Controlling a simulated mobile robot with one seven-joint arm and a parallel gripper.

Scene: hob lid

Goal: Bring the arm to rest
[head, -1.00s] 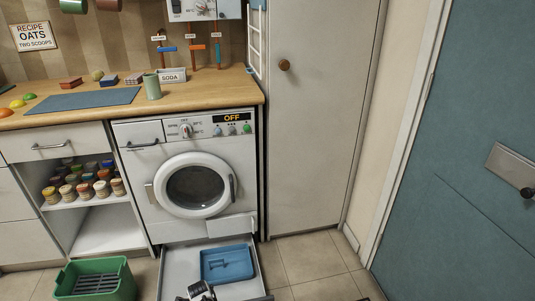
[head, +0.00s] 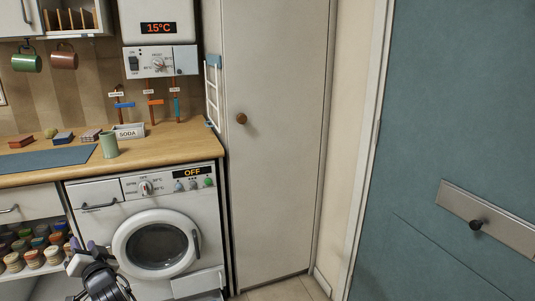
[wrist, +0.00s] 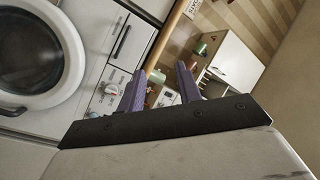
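My gripper (head: 84,250) is at the bottom left of the head view, in front of the lower left part of the washing machine (head: 210,245). The dark wrist shows below it and the rest of my arm is out of frame. In the wrist view my gripper (wrist: 160,84) has two purple fingers standing apart with nothing between them. The washing machine door (wrist: 35,55) fills the upper left of that view, tilted.
A wooden worktop (head: 175,145) carries a green cup (head: 108,145) and a SODA box (head: 129,131). A tall white cupboard (head: 275,190) and a blue door (head: 450,120) stand to the right. Spice jars (head: 33,258) sit on a shelf at left. Some floor (head: 285,291) is clear.

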